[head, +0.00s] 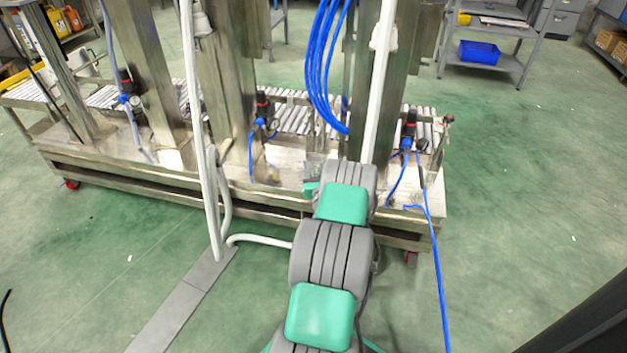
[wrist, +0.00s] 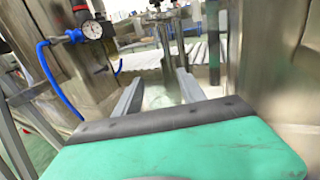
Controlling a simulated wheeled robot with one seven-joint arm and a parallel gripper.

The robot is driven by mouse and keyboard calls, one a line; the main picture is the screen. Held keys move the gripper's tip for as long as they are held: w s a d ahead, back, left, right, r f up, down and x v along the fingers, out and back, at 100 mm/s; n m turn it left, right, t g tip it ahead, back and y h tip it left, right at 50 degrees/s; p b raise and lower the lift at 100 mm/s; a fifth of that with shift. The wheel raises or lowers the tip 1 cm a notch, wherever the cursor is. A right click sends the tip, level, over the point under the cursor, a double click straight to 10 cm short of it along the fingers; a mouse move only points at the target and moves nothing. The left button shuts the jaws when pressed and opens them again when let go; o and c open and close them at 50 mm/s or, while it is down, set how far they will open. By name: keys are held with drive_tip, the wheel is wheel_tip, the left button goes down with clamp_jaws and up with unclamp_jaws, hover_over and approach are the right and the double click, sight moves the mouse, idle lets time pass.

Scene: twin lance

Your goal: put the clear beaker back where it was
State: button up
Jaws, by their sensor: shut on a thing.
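The clear beaker (wrist: 156,98) shows faintly in the wrist view as a pale, see-through shape between the two grey fingers of my gripper (wrist: 158,90). My gripper is shut on it. The beaker's base and lower part are hidden behind my wrist housing, so I cannot tell whether it touches a surface. In the head view my own arm covers the gripper and the beaker, at the steel machine's front.
The long steel machine (head: 180,193) has upright columns and a row of rollers (head: 295,118). A pressure gauge (wrist: 92,29) and a blue hose (wrist: 50,75) are close at left in the wrist view. A blue hose (head: 440,270) hangs at right. Green floor (head: 530,170) is open at right.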

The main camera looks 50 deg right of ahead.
sight(314, 174)
drive_tip(key=shift+w+d+f, duration=0.2)
drive_tip(key=shift+w+f, duration=0.1)
drive_tip(key=shift+f, duration=0.15)
drive_tip(key=shift+w+d+f+b, duration=0.1)
drive_tip(key=shift+w+f+b, duration=0.1)
drive_tip(key=shift+f+b, duration=0.7)
drive_tip(key=shift+w+d+f+b, duration=0.15)
drive_tip(key=shift+f+b, duration=0.4)
drive_tip(key=shift+f, duration=0.6)
drive_tip(key=o, duration=1.5)
drive_tip(key=shift+r, duration=0.1)
